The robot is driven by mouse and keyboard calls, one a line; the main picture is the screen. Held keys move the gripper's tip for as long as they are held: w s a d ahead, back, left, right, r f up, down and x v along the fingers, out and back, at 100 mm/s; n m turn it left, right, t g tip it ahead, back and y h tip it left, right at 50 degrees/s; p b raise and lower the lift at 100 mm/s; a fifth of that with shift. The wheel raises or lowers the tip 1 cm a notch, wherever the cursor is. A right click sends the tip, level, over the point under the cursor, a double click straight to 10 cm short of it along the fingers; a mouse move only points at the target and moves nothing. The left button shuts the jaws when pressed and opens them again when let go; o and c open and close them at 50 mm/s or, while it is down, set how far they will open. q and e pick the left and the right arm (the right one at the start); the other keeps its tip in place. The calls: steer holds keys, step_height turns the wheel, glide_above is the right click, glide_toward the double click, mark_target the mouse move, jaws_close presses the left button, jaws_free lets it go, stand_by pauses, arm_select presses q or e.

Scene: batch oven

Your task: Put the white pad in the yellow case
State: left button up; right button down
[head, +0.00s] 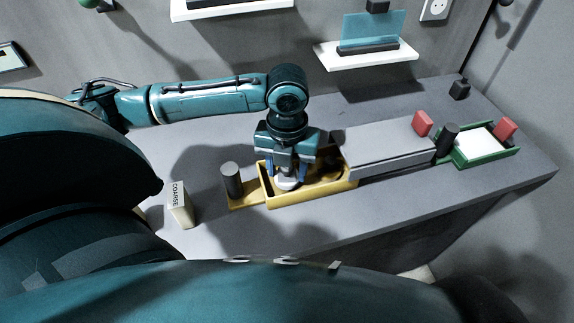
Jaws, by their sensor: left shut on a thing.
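The yellow case (314,195) is an open shallow box on the grey bench, with a dark grey cylinder (231,179) on its left end. My left gripper (288,178) points down inside the left part of the case. It is shut on a small whitish thing, seemingly the white pad (287,184), low in the case. The gripper hides much of the pad, so I cannot tell whether it touches the case floor. My right gripper is not in view.
A grey lid-like block (388,146) adjoins the yellow case on its right. Beyond it is a green case (487,157) with a white surface inside and red blocks nearby. A white block marked COARSE (181,206) stands at left. The bench front is clear.

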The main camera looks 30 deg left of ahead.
arm_select(q)
steer(key=shift+f, duration=0.6)
steer(key=o, duration=1)
